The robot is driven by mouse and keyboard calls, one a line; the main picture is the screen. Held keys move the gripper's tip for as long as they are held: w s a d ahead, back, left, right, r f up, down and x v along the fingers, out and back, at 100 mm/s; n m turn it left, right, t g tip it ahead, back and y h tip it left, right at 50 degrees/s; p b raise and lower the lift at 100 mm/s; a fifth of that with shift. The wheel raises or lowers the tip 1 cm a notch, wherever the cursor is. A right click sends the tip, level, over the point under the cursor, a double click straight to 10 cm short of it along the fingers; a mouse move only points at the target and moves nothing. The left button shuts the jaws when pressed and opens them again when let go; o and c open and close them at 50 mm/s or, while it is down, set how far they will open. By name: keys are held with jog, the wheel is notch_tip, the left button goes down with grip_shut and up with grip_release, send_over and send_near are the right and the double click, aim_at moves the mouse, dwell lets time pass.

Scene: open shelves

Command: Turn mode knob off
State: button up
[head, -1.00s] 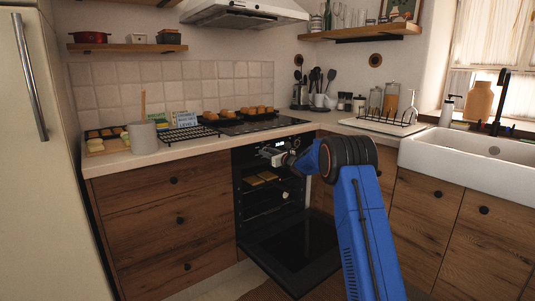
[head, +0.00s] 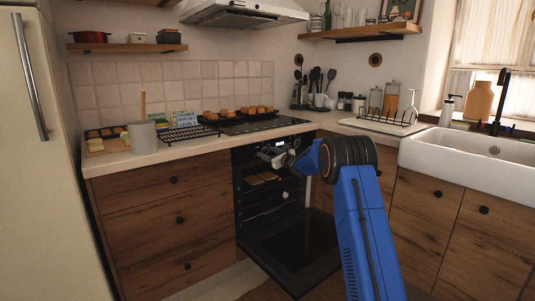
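The black oven (head: 237,190) is built into the counter, with its door (head: 290,245) hanging open and down. Its control panel (head: 247,155) runs along the top, with a small lit display (head: 279,144). The mode knob cannot be made out; it is too small or hidden by my gripper. My gripper (head: 268,155) is at the front of the control panel, reaching in from the right. Its fingers are small and dark here, so I cannot tell whether they are open, or whether they touch a knob.
Inside the oven, a rack holds yellowish food (head: 262,178). On the counter are a cooling rack (head: 187,133), a grey pot (head: 143,138) and a muffin tray (head: 235,118) by the hob. A white sink (head: 460,160) is at right. Wooden drawers (head: 165,210) flank the oven's left.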

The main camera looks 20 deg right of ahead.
jog(key=shift+r, duration=0.1)
jog(key=shift+s+d, duration=0.15)
jog(key=shift+s, duration=0.15)
jog(key=v, duration=1.6)
jog(key=shift+s, duration=0.4)
jog(key=shift+d, duration=0.1)
